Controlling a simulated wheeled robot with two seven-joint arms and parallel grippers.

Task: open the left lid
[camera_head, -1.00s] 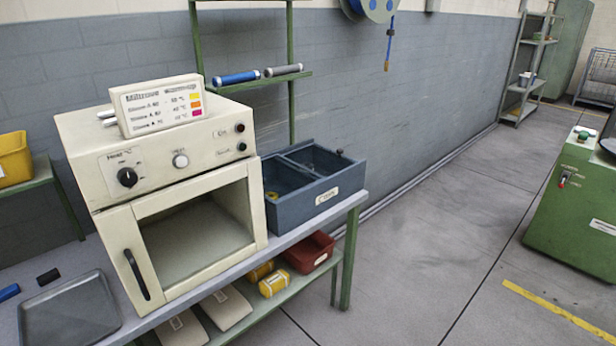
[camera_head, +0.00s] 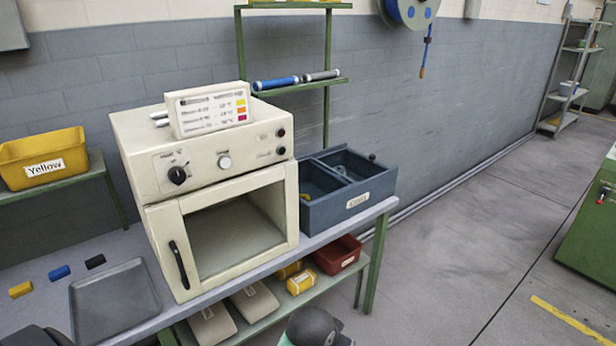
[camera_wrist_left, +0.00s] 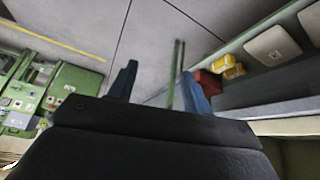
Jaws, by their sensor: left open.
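No lid can be told for certain in either view. A green machine (camera_head: 588,230) is cut off at the right edge of the head view; its top is mostly out of frame. Green machines (camera_wrist_left: 70,92) also show at the left of the left wrist view, small and tilted. My left gripper (camera_wrist_left: 160,88) shows in the left wrist view with its two blue fingers apart and nothing between them. It hangs over the grey floor, apart from the machines. The right gripper is not in view.
A cream oven (camera_head: 165,215) and a dark blue divided box (camera_head: 350,208) stand on a bench with a grey tray (camera_head: 112,300). A yellow bin (camera_head: 45,165) is on a stand at left. A red bin (camera_head: 338,255) is on the lower shelf. Floor right of the bench is clear.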

